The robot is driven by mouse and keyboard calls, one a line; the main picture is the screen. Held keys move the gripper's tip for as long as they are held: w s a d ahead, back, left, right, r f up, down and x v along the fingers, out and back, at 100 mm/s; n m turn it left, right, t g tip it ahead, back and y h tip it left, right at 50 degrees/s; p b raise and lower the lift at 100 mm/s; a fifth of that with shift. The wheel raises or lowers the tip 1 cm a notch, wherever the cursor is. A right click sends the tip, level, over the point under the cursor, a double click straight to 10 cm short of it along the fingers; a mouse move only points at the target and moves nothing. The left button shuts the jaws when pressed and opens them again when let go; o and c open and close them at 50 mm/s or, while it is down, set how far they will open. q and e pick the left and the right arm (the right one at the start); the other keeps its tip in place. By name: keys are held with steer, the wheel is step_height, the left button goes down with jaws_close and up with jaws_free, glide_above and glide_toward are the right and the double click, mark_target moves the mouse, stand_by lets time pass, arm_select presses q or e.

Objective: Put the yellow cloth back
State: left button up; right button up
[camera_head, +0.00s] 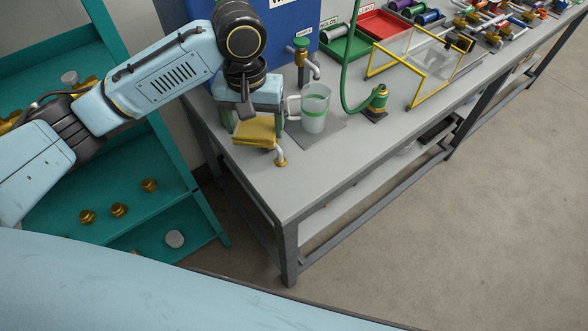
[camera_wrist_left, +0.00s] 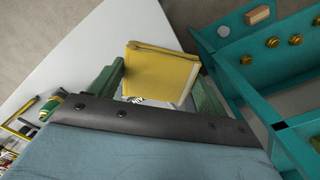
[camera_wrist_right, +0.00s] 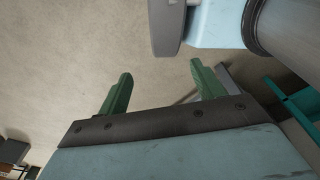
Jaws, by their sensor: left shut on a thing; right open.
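The folded yellow cloth (camera_head: 254,131) is at the left end of the grey workbench, held by my left gripper (camera_head: 253,112). In the left wrist view, the cloth (camera_wrist_left: 160,72) sits between the two green fingers, which are shut on it. I cannot tell whether the cloth touches the bench or a support under it. A small pale pipe with a brass foot (camera_head: 281,160) stands beside it. My right gripper (camera_wrist_right: 160,75) is open and empty, over bare floor in the right wrist view; it does not show in the head view.
Beyond are a green hose fitting (camera_head: 377,102), a yellow-framed clear guard (camera_head: 415,62) and a red tray (camera_head: 385,24). A teal shelf (camera_head: 150,215) with brass fittings stands left.

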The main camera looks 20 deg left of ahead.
mark_target(272, 131)
arm_select(q)
steer(key=shift+w+d+f+n+p, duration=0.15)
steer(key=shift+d+n+p, duration=0.35)
steer(key=shift+w+d+f+n+p, duration=0.1)
steer(key=shift+w+d+n+p, duration=0.05)
steer(key=shift+d+n+p, duration=0.35)
steer(key=shift+s+d+f+n+p, duration=0.3)
steer(key=shift+d+f+n+p, duration=0.15)
steer(key=shift+d+n+p, duration=0.4)
steer(key=s+d+f+n+p, duration=0.1)
steer(key=f, duration=0.2)
steer(key=d+f+n+p, duration=0.1)
steer(key=f+n, duration=0.1)
steer(key=f, duration=0.1)
steer(key=s+d+f+n+p, duration=0.1)
steer(key=f+n, duration=0.1)
steer(key=f, duration=0.1)
steer(key=shift+s+d+f, duration=0.1)
steer(key=shift+s+d, duration=0.25)
steer(key=shift+d, duration=0.05)
steer(key=shift+w+f, duration=0.1)
steer(key=shift+f, duration=0.2)
step_height(272, 131, down, 3)
steer(key=shift+f, duration=0.4)
arm_select(e)
step_height(272, 131, up, 7)
steer(key=s, duration=0.2)
steer(key=shift+s+r, duration=0.15)
